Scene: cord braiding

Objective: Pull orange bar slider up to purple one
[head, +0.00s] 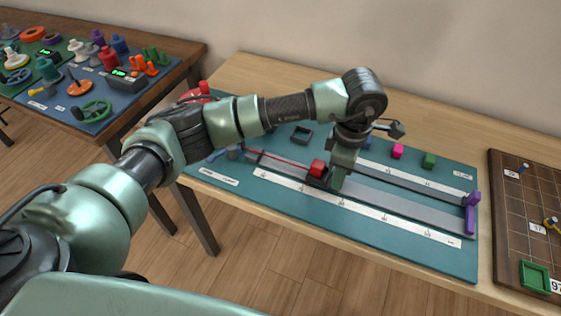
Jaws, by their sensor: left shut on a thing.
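My left gripper (338,180) comes down onto the grey rail (400,207) near its middle. It is shut on a slider there; the held part is mostly hidden by the fingers. A red block (317,168) sits on the rail just left of the fingers, with a thin red cord (280,158) running from it to the rail's left end. I see no clearly orange bar. The purple slider (472,212) stands upright at the rail's right end, well apart from my gripper. My right gripper is not in view.
A white scale strip (380,215) lies along the rail's near side on the teal mat (300,205). A pink block (398,151) and a green block (429,160) stand behind. A brown grid board (515,215) lies at right. The rail between gripper and purple slider looks clear.

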